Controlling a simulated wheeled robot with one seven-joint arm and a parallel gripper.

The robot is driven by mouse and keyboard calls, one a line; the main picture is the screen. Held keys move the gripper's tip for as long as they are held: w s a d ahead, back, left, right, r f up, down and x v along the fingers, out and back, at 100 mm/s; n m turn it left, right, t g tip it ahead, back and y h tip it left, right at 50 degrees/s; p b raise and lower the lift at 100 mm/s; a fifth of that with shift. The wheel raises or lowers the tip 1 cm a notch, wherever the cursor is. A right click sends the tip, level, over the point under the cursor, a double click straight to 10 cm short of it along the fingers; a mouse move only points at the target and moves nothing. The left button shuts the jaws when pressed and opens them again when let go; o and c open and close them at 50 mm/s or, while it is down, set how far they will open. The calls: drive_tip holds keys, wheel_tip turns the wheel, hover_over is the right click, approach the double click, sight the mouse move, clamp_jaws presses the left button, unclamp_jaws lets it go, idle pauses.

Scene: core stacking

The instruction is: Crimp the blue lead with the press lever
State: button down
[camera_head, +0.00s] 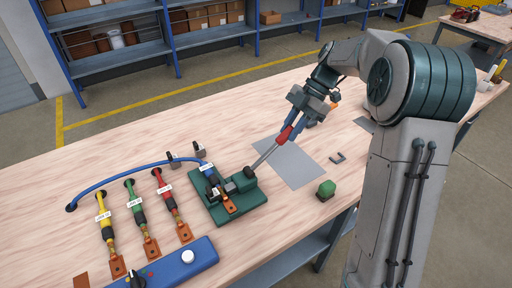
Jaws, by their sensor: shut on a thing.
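The crimp press (228,200) is a dark green block on a green base near the middle of the bench. Its lever (263,157) is a grey rod that slants up and right to a red handle. My gripper (289,128) is shut on that red handle, above the bench. The blue lead (120,168) arcs from a hole in the bench at the left to the press. Its blue end with a white tag lies at the press, and a copper lug (230,206) shows on the base. The press jaws are too small to judge.
Yellow (107,232), green (139,216) and red (168,201) leads with copper lugs lie left of the press. A blue control box (178,266) stands in front.

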drive_tip(key=shift+w+d+f, duration=0.15)
drive_tip(key=shift+f, duration=0.15)
drive_tip(key=c, duration=1.2)
unclamp_jaws()
drive_tip(key=shift+w+d, duration=0.1)
drive_tip(key=shift+o, duration=0.2)
drive_tip(key=v, duration=1.3)
drive_tip(key=shift+d+r, duration=0.15)
drive_tip(key=shift+r, duration=0.25)
